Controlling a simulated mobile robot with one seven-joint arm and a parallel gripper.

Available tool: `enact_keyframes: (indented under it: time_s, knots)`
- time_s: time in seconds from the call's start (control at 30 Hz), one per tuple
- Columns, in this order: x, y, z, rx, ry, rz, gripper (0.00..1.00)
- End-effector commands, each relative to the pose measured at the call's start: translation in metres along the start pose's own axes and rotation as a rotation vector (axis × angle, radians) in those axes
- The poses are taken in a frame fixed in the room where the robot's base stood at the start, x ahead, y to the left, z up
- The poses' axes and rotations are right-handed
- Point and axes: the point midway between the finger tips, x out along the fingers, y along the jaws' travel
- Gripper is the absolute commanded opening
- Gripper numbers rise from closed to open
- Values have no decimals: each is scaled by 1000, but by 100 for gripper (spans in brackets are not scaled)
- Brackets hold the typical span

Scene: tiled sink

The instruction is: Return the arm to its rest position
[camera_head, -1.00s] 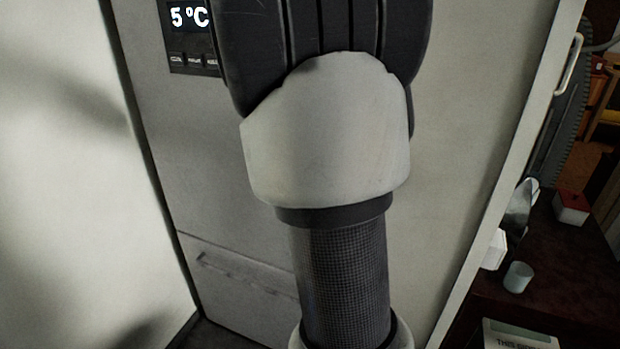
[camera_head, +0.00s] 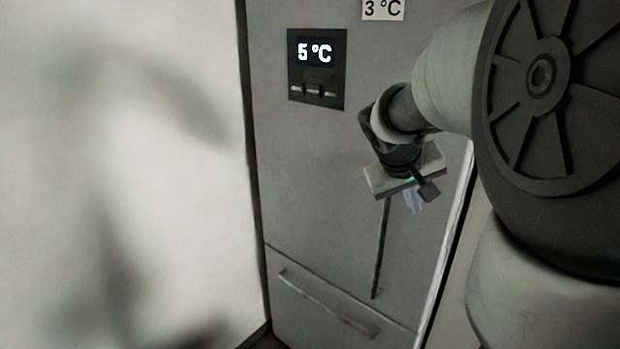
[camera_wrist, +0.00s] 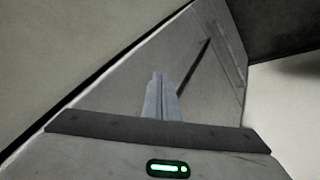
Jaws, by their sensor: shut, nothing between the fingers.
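My gripper (camera_head: 413,203) hangs in front of the grey fridge (camera_head: 330,190) in the head view, apart from its door as far as I can tell. Its fingers are together and hold nothing. In the wrist view the closed fingers (camera_wrist: 160,98) point toward the fridge door (camera_wrist: 125,85). My arm comes in from the right of the head view, bent, with a large dark joint cover close to the camera. Part of the fridge is hidden behind the arm.
A display (camera_head: 317,68) reads 5 °C, and a label (camera_head: 383,9) above it reads 3 °C. A long dark door handle (camera_head: 381,250) is below the gripper. A drawer handle (camera_head: 327,305) is lower down. A pale wall (camera_head: 120,170) stands at the left.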

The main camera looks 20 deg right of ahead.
Motion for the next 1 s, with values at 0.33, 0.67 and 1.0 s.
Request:
enact_keyframes:
  time_s: [0.33,0.67,1.0]
  knots:
    - [-100,-51,32,3,37,-219,0]
    - [-224,-132,122,-86,86,-512,0]
    - [-233,-142,135,-101,90,-543,0]
